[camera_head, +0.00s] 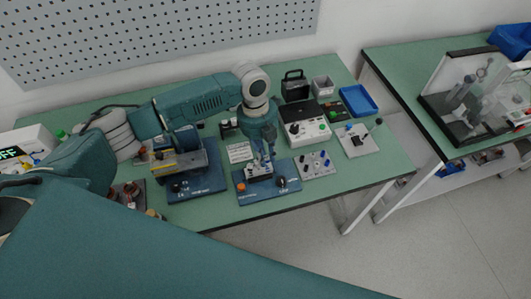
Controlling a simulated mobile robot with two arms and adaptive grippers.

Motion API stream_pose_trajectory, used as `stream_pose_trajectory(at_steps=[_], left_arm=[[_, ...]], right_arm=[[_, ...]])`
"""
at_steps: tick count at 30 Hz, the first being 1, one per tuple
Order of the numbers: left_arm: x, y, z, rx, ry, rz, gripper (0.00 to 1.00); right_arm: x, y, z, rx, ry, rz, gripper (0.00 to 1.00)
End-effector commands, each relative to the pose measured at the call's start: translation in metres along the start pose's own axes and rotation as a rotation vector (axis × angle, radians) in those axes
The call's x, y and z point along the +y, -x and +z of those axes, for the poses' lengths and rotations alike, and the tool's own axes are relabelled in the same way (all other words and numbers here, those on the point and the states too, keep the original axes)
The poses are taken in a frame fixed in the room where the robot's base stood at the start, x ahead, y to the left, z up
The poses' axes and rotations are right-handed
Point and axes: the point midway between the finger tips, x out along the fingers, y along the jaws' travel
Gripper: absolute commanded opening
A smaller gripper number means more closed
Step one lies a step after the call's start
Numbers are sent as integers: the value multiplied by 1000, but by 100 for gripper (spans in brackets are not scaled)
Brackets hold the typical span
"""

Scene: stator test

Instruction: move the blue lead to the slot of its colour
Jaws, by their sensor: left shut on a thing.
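My left gripper (264,158) points down over the blue board (243,198) in the middle of the bench. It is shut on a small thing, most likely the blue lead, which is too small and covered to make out. Just below its fingertips is a small pale block with dark slots (258,171) on that board; I cannot tell if they touch. The board also carries an orange button (241,187) and a black knob (281,183). The slot colours cannot be read from here. My right gripper is not in view.
A grey plate with blue knobs (316,165) lies right of the board. A second blue board with a machine (203,183) stands to the left.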

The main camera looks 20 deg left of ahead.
Motion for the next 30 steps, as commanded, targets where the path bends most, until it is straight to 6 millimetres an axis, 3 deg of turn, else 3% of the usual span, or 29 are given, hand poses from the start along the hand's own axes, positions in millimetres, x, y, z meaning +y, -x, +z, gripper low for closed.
stream_pose_trajectory(at_steps=[26,27,30], left_arm=[[2,-12,1,0,0,0,2],[2,-12,1,0,0,0,20],[2,-12,1,0,0,0,38]], right_arm=[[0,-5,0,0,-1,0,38],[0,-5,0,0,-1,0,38],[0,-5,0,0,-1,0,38]])
